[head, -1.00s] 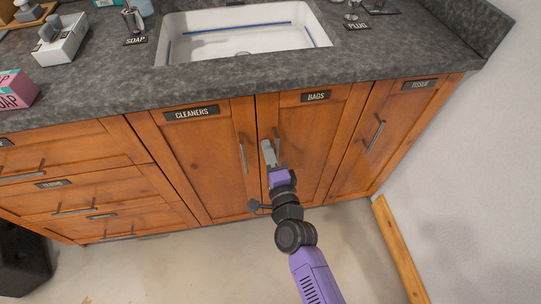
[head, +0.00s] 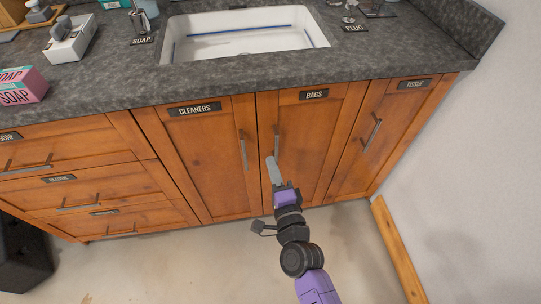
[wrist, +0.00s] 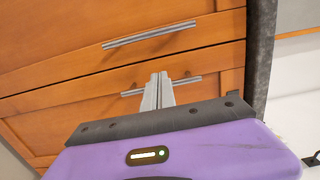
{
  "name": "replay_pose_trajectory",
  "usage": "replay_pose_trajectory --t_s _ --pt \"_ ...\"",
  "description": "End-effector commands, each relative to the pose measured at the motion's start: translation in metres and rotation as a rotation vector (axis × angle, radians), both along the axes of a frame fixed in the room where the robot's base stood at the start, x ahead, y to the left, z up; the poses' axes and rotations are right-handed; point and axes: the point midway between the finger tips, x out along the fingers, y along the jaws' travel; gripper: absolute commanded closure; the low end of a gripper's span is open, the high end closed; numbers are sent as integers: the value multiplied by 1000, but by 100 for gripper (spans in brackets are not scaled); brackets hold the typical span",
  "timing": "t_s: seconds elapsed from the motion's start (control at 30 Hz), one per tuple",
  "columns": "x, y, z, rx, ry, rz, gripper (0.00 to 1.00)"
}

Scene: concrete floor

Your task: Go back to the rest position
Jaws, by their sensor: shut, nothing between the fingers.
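My gripper (head: 272,160) is in front of the cabinet doors under the sink, near the lower end of the handle on the BAGS door (head: 311,135). It is shut and empty. In the wrist view its two grey fingers (wrist: 159,78) lie together, pointing at the orange wooden fronts. Both under-sink doors, CLEANERS (head: 196,150) and BAGS, are closed. In the wrist view one bar handle (wrist: 150,34) lies beyond the fingertips and another is partly hidden behind them. I cannot tell whether the fingers touch any handle.
The grey counter (head: 240,82) with the white sink (head: 240,42) runs above the doors. A pink soap box (head: 22,86) stands on it at the left. The TISSUE door (head: 395,130) is closed near the white wall (head: 470,190) at the right. The floor (head: 190,270) in front is clear.

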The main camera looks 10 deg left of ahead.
Motion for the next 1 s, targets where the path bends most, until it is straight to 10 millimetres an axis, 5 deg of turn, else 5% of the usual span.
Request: replay_pose_trajectory --t_s 0.43,0.93,1.0 --pt "-63 -17 1 0 2 -1 100" --pt "-69 -18 1 -55 -21 1 100" --pt "-67 -17 15 -129 -77 2 100"
